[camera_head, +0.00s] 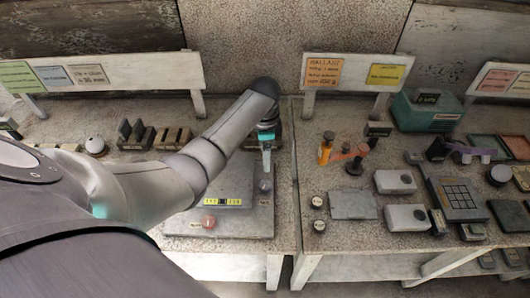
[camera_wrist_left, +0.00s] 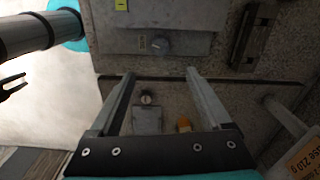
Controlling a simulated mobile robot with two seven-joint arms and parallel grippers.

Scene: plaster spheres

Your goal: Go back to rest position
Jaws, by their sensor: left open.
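My left arm reaches in from the left in the head view, bent over the left table. Its gripper (camera_head: 266,163) points down near the table's right side, beside a grey panel (camera_head: 236,184) with a yellow label and a red knob (camera_head: 209,221). In the left wrist view the two fingers of the gripper (camera_wrist_left: 160,76) stand well apart, with nothing held between them. The gap between the two tables passes below the fingertips. The surface under the gripper is partly hidden by the arm in the head view.
Dark blocks (camera_head: 136,134) stand at the left table's back. Upright sign boards (camera_head: 355,73) line the rear edges.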

